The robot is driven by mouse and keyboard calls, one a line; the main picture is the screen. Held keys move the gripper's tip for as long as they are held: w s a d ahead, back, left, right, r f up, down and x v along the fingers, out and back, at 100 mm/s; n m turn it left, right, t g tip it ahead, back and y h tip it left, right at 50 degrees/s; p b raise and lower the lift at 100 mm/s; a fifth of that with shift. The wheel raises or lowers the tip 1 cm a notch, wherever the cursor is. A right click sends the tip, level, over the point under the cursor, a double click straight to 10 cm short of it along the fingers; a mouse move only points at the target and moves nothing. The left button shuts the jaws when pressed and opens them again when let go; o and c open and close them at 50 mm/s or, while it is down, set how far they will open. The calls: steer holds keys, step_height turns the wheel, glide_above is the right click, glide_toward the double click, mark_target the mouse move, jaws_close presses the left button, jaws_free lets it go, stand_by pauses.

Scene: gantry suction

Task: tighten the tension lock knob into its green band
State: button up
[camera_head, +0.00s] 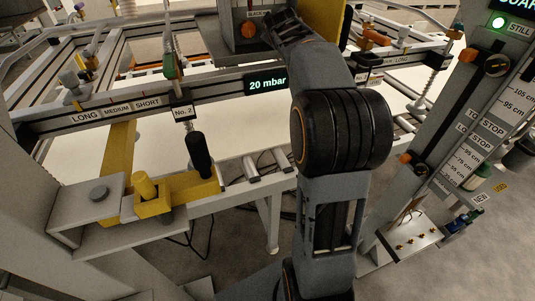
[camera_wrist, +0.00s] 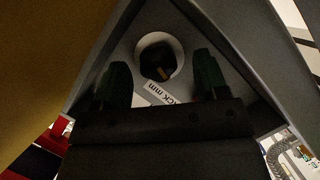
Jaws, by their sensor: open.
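In the wrist view a dark round knob (camera_wrist: 156,57) with a small yellowish mark sits in a pale round dial (camera_wrist: 179,58) on a grey panel. I take it for the tension lock knob. A partly hidden label ending in "CK mm" lies just below it. My gripper (camera_wrist: 161,76) is open, with one dark green finger on each side of the knob. I cannot tell whether the fingers touch it. No green band shows on the dial. In the head view my gripper (camera_head: 283,27) is at a grey box, mostly hidden by my arm.
An orange knob (camera_head: 248,30) is on that box, and a yellow plate (camera_head: 325,18) stands beside it. A beam with a "20 mbar" display (camera_head: 267,84) crosses below. A grey post with scales (camera_head: 485,120) stands at right, and a yellow bracket (camera_head: 185,190) at lower left.

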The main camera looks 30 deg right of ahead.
steer(key=b+v, duration=0.3)
steer(key=v, duration=1)
steer(key=s+a+f+m+g+y, duration=0.1)
steer(key=s+a+f+m+g, duration=0.1)
steer(key=f, duration=0.6)
steer(key=s+a+f+m+g+y, duration=0.2)
steer(key=s+a+f+g, duration=0.1)
steer(key=s+a+f, duration=0.2)
steer(key=s+a+f+m+g+y+p, duration=0.1)
steer(key=s+a+f+m+g+y, duration=0.1)
steer(key=s+f, duration=0.4)
steer(key=shift+s+a+f+g, duration=0.4)
steer(key=shift+a+f+g, duration=0.55)
steer(key=shift+f, duration=1.6)
steer(key=shift+a, duration=0.15)
steer(key=shift+c, duration=0.4)
